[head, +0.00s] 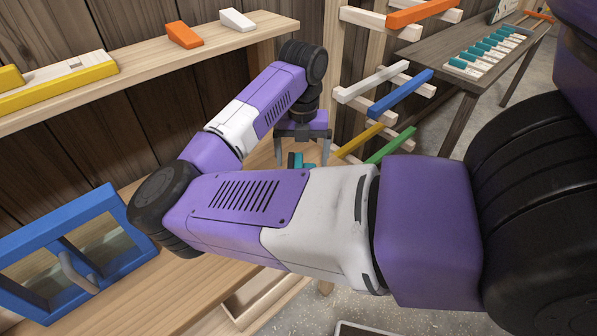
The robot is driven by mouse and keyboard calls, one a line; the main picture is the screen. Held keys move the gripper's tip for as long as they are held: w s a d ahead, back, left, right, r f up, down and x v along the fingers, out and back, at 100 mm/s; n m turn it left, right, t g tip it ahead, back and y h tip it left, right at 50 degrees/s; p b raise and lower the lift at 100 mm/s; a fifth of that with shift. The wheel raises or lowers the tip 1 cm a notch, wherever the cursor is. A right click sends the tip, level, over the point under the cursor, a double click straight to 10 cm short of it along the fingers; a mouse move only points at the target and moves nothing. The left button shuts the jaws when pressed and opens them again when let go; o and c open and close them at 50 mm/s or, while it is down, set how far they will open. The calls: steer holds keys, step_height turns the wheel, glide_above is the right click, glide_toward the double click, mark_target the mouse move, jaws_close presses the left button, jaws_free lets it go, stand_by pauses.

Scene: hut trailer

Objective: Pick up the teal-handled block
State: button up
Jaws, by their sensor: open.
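A teal piece (297,160), likely the teal-handled block, shows on the light wooden surface beneath my gripper. Its lower part is hidden behind my arm, and only a small teal patch with a dark strip at its left shows. My gripper (302,158) points down above it with its two grey fingers apart, one at each side of the teal patch in this view. I cannot tell whether the fingers reach down around it or touch it. Nothing is seen held between them.
A shelf (130,65) at the upper left carries an orange wedge (184,35), a white wedge (237,20) and a yellow piece (60,88). A blue frame (70,250) stands at the left. A rack with coloured bars (400,95) and a table with several teal-and-white pieces (490,52) are right.

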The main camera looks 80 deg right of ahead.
mark_target(303, 166)
steer(key=f, duration=0.1)
steer(key=f+p, duration=0.1)
steer(key=f, duration=0.1)
steer(key=shift+s+a+f, duration=0.2)
steer(key=shift+a, duration=0.2)
steer(key=shift+f, duration=0.7)
steer(key=c, duration=1.8)
steer(key=shift+r, duration=0.1)
steer(key=shift+w+r, duration=0.1)
step_height(303, 166, up, 20)
steer(key=shift+f+b, duration=0.1)
steer(key=shift+b, duration=1.05)
steer(key=o, duration=1)
steer(key=shift+c, duration=0.2)
steer(key=c, duration=0.4)
